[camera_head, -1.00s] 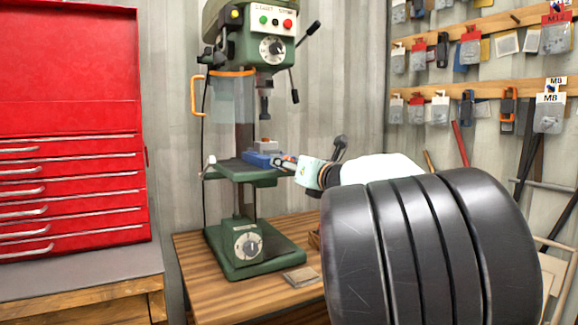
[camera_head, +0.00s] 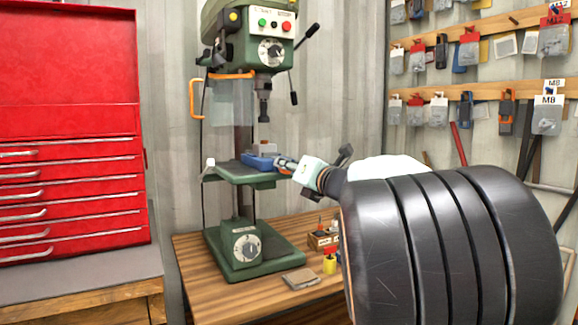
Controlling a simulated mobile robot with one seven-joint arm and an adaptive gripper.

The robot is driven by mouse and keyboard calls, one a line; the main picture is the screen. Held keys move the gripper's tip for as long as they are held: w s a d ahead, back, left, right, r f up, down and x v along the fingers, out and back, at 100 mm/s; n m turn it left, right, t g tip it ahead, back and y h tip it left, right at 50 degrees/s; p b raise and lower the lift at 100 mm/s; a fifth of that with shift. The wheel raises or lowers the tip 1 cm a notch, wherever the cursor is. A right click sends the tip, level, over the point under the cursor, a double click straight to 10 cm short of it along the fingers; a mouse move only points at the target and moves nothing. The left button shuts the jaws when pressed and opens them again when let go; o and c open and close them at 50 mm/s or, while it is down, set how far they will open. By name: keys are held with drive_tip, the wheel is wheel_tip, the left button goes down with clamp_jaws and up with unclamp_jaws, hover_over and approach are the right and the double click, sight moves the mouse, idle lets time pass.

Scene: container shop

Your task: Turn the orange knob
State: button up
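A green drill press (camera_head: 223,178) stands on a wooden bench. It has an orange-framed clear guard (camera_head: 234,74) with an orange handle at its left. A yellow knob (camera_head: 234,16) sits beside the green and red buttons on its head. I cannot single out a clearly orange knob. A blue vise (camera_head: 258,161) rests on the drill table. My gripper (camera_head: 284,165) seems to be the small end of my arm, at the vise's right side. Its fingers are too small to read, and I cannot tell whether it touches the vise. My large dark arm fills the lower right.
A red tool chest (camera_head: 70,120) stands at left. A flat brown-grey block (camera_head: 300,278), a small yellow item (camera_head: 330,264) and a small wooden box (camera_head: 320,241) lie on the bench (camera_head: 210,285). Shelves of hanging parts (camera_head: 500,85) line the right wall.

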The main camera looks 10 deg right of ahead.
drive_tip(key=m+p, duration=1.4)
drive_tip(key=m, duration=1.2)
drive_tip(key=shift+m, duration=0.4)
drive_tip(key=o, duration=1.2)
drive_tip(key=shift+c, duration=0.2)
drive_tip(key=shift+s, duration=0.1)
drive_tip(key=v, duration=1.2)
